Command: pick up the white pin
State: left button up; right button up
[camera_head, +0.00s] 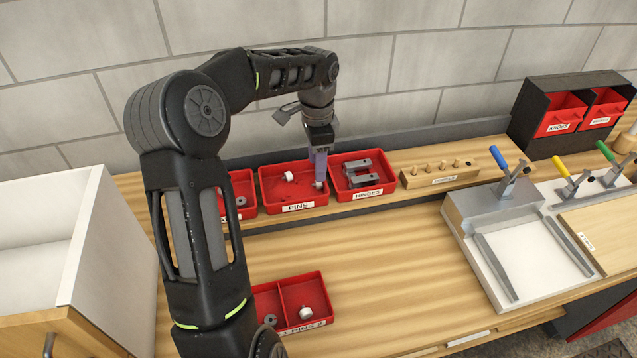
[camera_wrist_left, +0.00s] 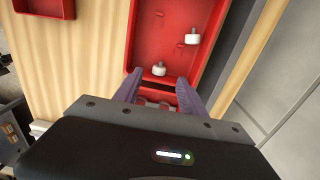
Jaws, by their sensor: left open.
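The red bin labelled PINS (camera_head: 297,206) holds two white pins. One white pin (camera_head: 288,176) lies toward the left of the bin. The other white pin (camera_head: 319,185) is near the right wall, right at my fingertips and partly hidden by them. My left gripper (camera_head: 319,172) reaches down into the bin from above and is open. In the left wrist view, the nearer pin (camera_wrist_left: 159,69) shows just ahead of the gap between the open fingers (camera_wrist_left: 157,88). The farther pin (camera_wrist_left: 192,38) lies beyond it. My right gripper is not in view.
The hinges bin (camera_head: 365,190) adjoins on the right, and another red bin (camera_head: 240,190) stands left. A divided red tray (camera_head: 318,290) in front holds a white pin (camera_head: 306,312) and a grey part. A wooden peg block (camera_head: 440,176) and clamp fixture (camera_head: 510,250) are right. The middle table (camera_head: 390,250) is clear.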

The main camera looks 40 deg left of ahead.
pick_arm(q)
jog(key=shift+f, duration=0.2)
notch_tip(320, 180, down, 5)
jog(key=shift+f+b, duration=0.1)
jog(key=shift+b, duration=0.35)
dwell(0.5)
grip_shut()
dwell(0.4)
